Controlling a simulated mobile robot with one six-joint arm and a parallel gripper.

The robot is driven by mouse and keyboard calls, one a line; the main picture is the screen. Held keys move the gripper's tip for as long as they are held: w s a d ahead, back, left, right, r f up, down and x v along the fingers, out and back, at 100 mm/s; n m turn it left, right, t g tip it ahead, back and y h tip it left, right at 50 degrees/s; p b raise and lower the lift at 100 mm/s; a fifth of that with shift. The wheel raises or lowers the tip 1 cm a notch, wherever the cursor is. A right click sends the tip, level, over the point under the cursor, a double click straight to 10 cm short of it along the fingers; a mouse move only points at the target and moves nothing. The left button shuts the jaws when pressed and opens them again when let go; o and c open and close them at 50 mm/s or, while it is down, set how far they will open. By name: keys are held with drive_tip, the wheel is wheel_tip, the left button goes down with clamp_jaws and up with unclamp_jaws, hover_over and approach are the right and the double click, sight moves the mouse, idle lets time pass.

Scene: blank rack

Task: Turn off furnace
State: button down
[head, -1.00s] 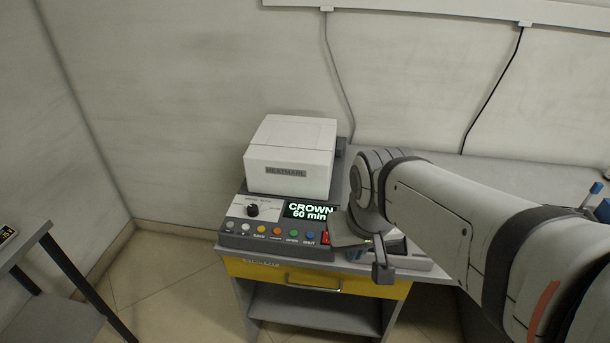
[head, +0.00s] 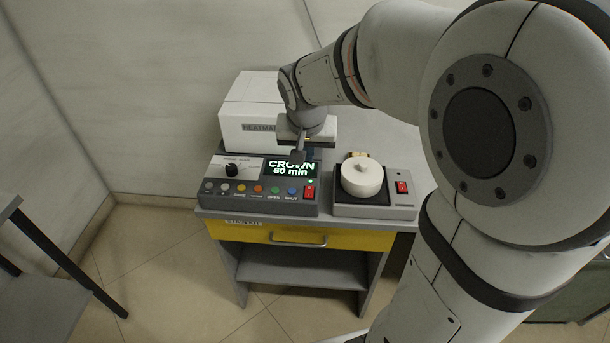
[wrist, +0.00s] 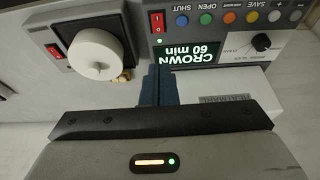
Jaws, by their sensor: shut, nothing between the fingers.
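The furnace (head: 247,110) is a white box on a table, with a dark control panel in front. The panel's display (head: 290,167) is lit and reads CROWN 60 min. A red rocker switch (head: 310,192) sits at the panel's right end, with a green light above it. The switch also shows upside down in the wrist view (wrist: 157,22). My gripper (head: 298,156) is shut and empty, above the panel near the display's top edge. In the wrist view, its dark fingers (wrist: 159,86) point toward the display and switch.
Right of the panel stands a second device with a round white lidded pot (head: 361,177) and its own red switch (head: 402,188). Coloured buttons (head: 258,190) and a knob (head: 232,170) lie left of the furnace switch. A yellow drawer (head: 265,234) is below.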

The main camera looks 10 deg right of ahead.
sight(309, 188)
drive_tip(key=x, duration=1.3)
drive_tip(key=shift+s+f, duration=0.25)
drive_tip(key=shift+f, duration=0.2)
